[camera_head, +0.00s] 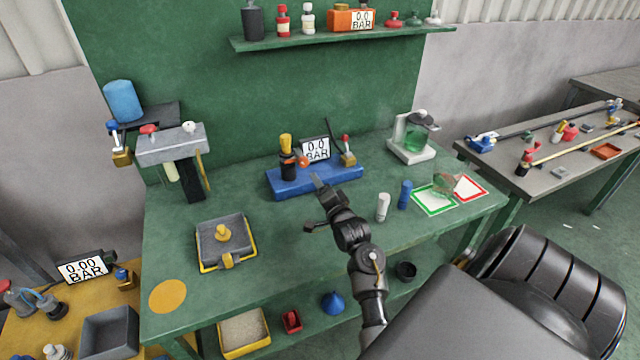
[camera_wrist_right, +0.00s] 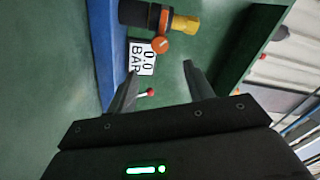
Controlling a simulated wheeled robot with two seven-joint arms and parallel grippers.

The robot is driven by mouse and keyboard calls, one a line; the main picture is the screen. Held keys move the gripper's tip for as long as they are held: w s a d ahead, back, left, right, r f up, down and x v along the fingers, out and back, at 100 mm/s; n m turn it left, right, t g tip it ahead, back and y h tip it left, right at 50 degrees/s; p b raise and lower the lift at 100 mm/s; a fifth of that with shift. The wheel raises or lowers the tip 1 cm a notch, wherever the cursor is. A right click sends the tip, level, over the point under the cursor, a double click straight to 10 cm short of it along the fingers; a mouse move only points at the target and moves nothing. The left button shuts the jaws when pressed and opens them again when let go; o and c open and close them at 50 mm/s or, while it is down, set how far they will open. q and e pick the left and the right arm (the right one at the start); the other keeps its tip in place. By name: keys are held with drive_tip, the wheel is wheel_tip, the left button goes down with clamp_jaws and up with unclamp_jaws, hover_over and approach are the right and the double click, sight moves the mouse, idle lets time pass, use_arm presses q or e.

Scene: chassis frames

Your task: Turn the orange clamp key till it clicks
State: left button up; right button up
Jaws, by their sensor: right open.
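The orange clamp key (camera_head: 302,160) is a small round orange piece beside a black cylinder with a yellow top (camera_head: 286,155), on a blue base (camera_head: 330,183) on the green bench. In the right wrist view the orange key (camera_wrist_right: 160,45) is beyond the fingertips, close to the black and yellow cylinder (camera_wrist_right: 165,18). My right gripper (camera_head: 316,181) is open and empty, in front of the blue base and apart from the key. Its two fingers (camera_wrist_right: 160,86) are spread in the right wrist view. My left gripper is in neither view.
A white "0.0 BAR" display (camera_head: 315,149) stands beside the key, and a red-tipped lever (camera_head: 346,150) is to its right. White (camera_head: 383,207) and blue (camera_head: 405,194) cylinders stand right of my arm. A grey tray (camera_head: 226,241) lies left; bench between is clear.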

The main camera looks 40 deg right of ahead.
sight(305, 164)
drive_tip(key=w+d+n+b, duration=0.1)
drive_tip(key=w+n, duration=0.2)
drive_tip(key=n, duration=0.2)
drive_tip(key=w+d+n+b, duration=0.1)
drive_tip(key=w+n+b, duration=0.1)
drive_tip(key=n, duration=0.3)
drive_tip(key=w+d+n+b, duration=0.1)
drive_tip(key=w+n+b, duration=0.1)
drive_tip(key=w+n, duration=0.3)
drive_tip(key=shift+w+d+f+n, duration=0.1)
drive_tip(key=shift+d+n, duration=0.2)
